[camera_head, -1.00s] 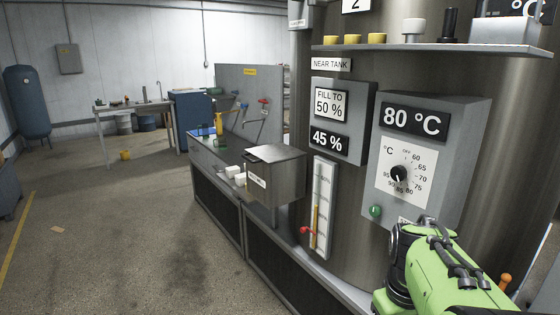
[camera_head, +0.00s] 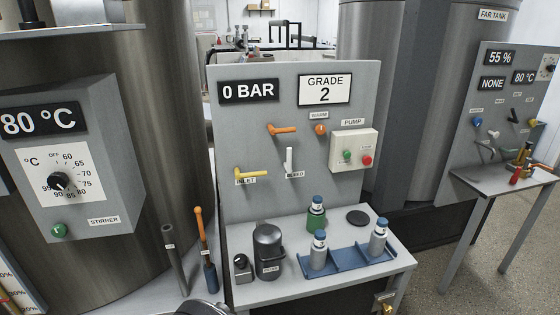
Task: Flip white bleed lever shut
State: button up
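The white bleed lever (camera_head: 289,160) is on the grey panel (camera_head: 232,135), above the label "BLEED". Its handle stands upright, pointing up and down. Left of it is a yellow lever (camera_head: 252,174) labelled "INLET", lying sideways. An orange lever (camera_head: 283,130) above it also lies sideways. My gripper is not in view. Only a small dark and grey piece that may be part of my arm shows at the bottom edge.
A bench (camera_head: 268,291) in front of the panel holds a dark canister (camera_head: 268,252), a green-based bottle (camera_head: 317,214) and a blue tray (camera_head: 346,261) with two bottles. An orange-handled tool (camera_head: 204,240) stands at left beside the tank. A pump box (camera_head: 353,150) is right of the lever.

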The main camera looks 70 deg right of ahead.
aim_at(288, 164)
jog(key=z, duration=2.25)
jog(key=i+l+u, duration=0.1)
jog(key=u, duration=0.35)
jog(key=l+u, duration=0.15)
jog(key=u, duration=0.25)
jog(key=i+l+u, duration=0.1)
jog(key=u, duration=0.35)
jog(key=l+u, duration=0.25)
jog(key=u, duration=0.2)
jog(key=l+u, duration=0.2)
jog(key=u, duration=0.2)
jog(key=l+u, duration=0.15)
jog(key=u, duration=0.3)
